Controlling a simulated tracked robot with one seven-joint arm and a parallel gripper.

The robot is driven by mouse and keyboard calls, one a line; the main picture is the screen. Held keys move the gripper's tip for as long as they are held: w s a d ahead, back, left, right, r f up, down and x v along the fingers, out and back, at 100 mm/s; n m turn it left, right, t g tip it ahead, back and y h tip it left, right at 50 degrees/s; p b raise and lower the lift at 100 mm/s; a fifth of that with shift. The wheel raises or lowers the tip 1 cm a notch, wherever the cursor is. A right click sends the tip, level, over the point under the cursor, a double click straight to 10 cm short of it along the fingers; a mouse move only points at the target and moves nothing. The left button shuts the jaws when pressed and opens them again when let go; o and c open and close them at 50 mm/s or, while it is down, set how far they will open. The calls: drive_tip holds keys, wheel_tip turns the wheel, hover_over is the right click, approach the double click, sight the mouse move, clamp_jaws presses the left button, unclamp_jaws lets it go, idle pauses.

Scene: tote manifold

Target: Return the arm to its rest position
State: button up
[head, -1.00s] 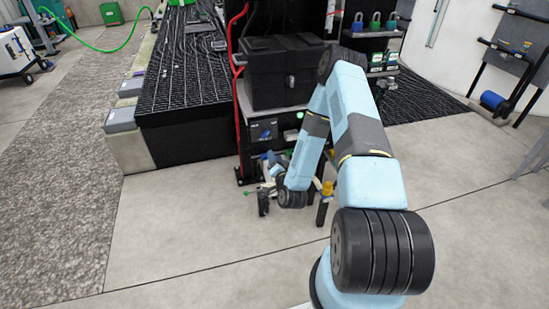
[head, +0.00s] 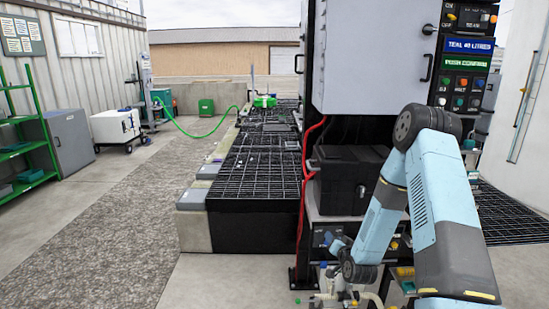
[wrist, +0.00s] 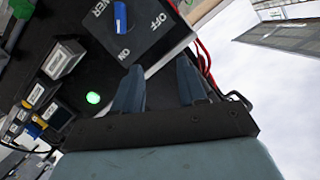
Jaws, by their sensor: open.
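My gripper (wrist: 159,66) shows in the wrist view with two dark blue-grey fingers spread apart and nothing between them. Behind the fingers is a dark panel with a grey ON/OFF switch plate (wrist: 128,45) carrying a blue lever (wrist: 120,18). I cannot tell how far the fingers are from it. In the head view my light blue arm reaches forward on the right, bent high at the elbow, with its forearm slanting down in front of the cabinet's lower part.
A black case (head: 345,180) sits on the cabinet shelf close to my forearm. A red hose (head: 306,170) hangs at the cabinet's left edge. A black grated platform (head: 255,190) stands left of it. Open concrete floor (head: 215,285) lies at the lower left.

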drive_tip(key=s+d+r+n+g+h, duration=0.1)
drive_tip(key=s+r+n+g, duration=0.2)
drive_tip(key=r, duration=1)
drive_tip(key=s+r+n+g+h, duration=0.15)
drive_tip(key=s+r, duration=0.45)
drive_tip(key=r, duration=0.7)
drive_tip(key=s+r+g, duration=0.1)
drive_tip(key=s+r, duration=0.3)
drive_tip(key=s, duration=0.6)
drive_tip(key=s+r+g, duration=0.2)
drive_tip(key=s+r, duration=0.2)
drive_tip(key=s, duration=0.7)
drive_tip(key=s+r+g, duration=0.2)
drive_tip(key=s+r, duration=0.2)
drive_tip(key=s, duration=0.6)
drive_tip(key=shift+s+r, duration=0.15)
drive_tip(key=shift+r, duration=0.1)
drive_tip(key=shift+o, duration=0.4)
drive_tip(key=shift+a, duration=0.1)
